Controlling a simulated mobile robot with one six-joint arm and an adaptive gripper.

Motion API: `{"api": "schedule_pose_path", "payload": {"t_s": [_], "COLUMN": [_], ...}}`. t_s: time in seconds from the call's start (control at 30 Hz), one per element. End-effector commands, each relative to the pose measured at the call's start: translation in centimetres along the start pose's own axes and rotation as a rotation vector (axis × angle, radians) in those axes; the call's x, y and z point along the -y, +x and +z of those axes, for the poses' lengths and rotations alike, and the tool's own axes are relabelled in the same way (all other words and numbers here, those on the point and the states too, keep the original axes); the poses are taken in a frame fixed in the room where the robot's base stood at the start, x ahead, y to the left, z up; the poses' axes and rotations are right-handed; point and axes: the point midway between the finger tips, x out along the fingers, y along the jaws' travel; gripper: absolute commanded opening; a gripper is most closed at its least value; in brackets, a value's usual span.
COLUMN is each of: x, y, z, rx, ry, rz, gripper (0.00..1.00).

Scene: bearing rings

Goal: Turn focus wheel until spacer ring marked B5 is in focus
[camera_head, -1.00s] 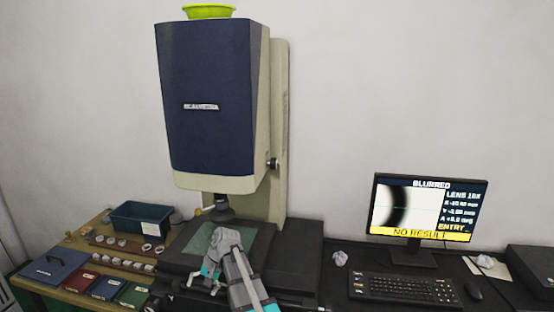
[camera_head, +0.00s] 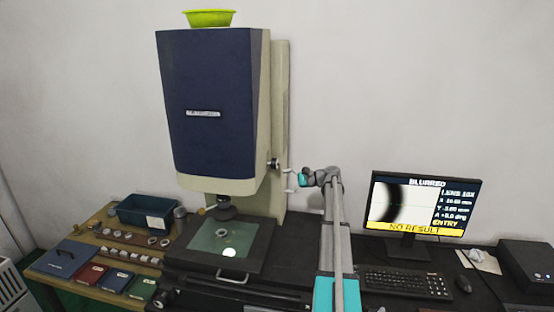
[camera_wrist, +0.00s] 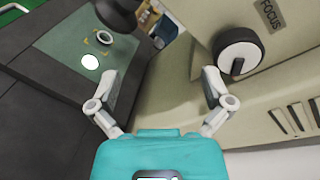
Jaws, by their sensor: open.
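The focus wheel (camera_head: 273,163) is a small dark knob on the right side of the microscope's head. In the wrist view the wheel (camera_wrist: 238,54) has a pale face with a dark bar, under a FOCUS label. My gripper (camera_head: 290,181) is beside the microscope column, just right of and slightly below the wheel. In the wrist view my gripper (camera_wrist: 160,85) has its fingers wide apart with nothing between them; the wheel is beyond the right finger, apart from it. A small ring (camera_wrist: 103,39) lies on the glass stage (camera_wrist: 60,45); its marking is unreadable. The monitor (camera_head: 420,206) reads BLURRED and NO RESULT, with a soft-edged dark arc.
A bright light spot (camera_head: 229,252) shows on the stage. A wooden bench (camera_head: 100,222) at left holds a blue bin (camera_head: 146,214), several rings and coloured boxes. A keyboard (camera_head: 405,283) and mouse (camera_head: 462,284) lie at right. The column (camera_head: 280,120) stands close to my gripper.

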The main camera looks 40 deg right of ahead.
Motion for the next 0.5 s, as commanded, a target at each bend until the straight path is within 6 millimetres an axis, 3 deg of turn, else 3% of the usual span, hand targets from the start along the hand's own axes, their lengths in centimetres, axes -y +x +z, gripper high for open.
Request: {"api": "schedule_pose_path", "payload": {"t_s": [0.03,0.2,0.33,0.5], "x": [2.0,4.9,5.7,5.8], "y": [-2.4,-7.4,-9.3,-9.7], "z": [-0.5,-1.1,-1.2,-1.2], "rx": [0.01,0.046,0.06,0.064], "ry": [0.02,0.069,0.086,0.09], "rz": [-0.04,-0.135,-0.168,-0.177], "gripper": [1.0,1.0,1.0,1.0]}}
